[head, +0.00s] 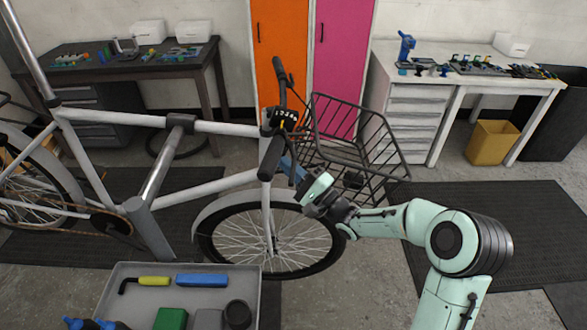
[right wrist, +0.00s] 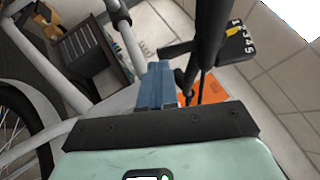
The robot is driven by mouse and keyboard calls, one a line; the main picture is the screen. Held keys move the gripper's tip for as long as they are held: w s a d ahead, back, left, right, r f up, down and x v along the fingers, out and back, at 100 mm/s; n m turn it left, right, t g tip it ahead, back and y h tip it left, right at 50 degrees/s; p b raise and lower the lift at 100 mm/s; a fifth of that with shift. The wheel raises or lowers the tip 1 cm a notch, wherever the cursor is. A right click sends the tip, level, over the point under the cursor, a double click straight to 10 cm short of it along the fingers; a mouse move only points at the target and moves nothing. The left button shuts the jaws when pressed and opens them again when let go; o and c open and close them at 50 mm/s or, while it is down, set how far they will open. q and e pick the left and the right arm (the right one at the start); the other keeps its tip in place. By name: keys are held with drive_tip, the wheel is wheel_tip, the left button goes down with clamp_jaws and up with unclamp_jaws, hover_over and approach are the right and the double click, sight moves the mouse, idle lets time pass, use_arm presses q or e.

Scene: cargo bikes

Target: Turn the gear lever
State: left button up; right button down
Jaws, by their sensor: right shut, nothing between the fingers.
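The gear lever is a black unit with yellow markings (head: 283,118) on the handlebar of the white bicycle (head: 155,122). The same marked unit shows at the upper right of the right wrist view (right wrist: 237,42). My right gripper (head: 286,163) has blue fingers and is just below the gear unit, beside the black handlebar grip (head: 271,158). In the right wrist view the blue fingers (right wrist: 158,83) are shut and empty, left of a dark bar and apart from the marked unit. I cannot tell whether they touch the handlebar. My left gripper is not in view.
A wire basket (head: 350,140) is on the bicycle's front, close to my right wrist. A grey tray (head: 120,285) with tools and blocks stands at the front left. Workbenches (head: 445,95) and orange and pink lockers (head: 280,40) line the wall.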

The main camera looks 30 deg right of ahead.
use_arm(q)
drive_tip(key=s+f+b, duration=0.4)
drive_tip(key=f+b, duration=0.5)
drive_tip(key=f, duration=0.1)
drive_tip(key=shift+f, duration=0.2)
use_arm(e)
drive_tip(key=w+a+m+t+h, duration=0.3)
drive_tip(key=a+m+t+h, duration=0.2)
drive_tip(key=m+h, duration=0.3)
drive_tip(key=m+t, duration=0.1)
drive_tip(key=m, duration=0.2)
drive_tip(key=shift+a+r+t, duration=0.15)
drive_tip(key=shift+r+t, duration=0.2)
drive_tip(key=shift+t, duration=0.05)
drive_tip(key=shift+w, duration=0.1)
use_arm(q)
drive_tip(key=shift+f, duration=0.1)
use_arm(e)
drive_tip(key=shift+a+f, duration=0.1)
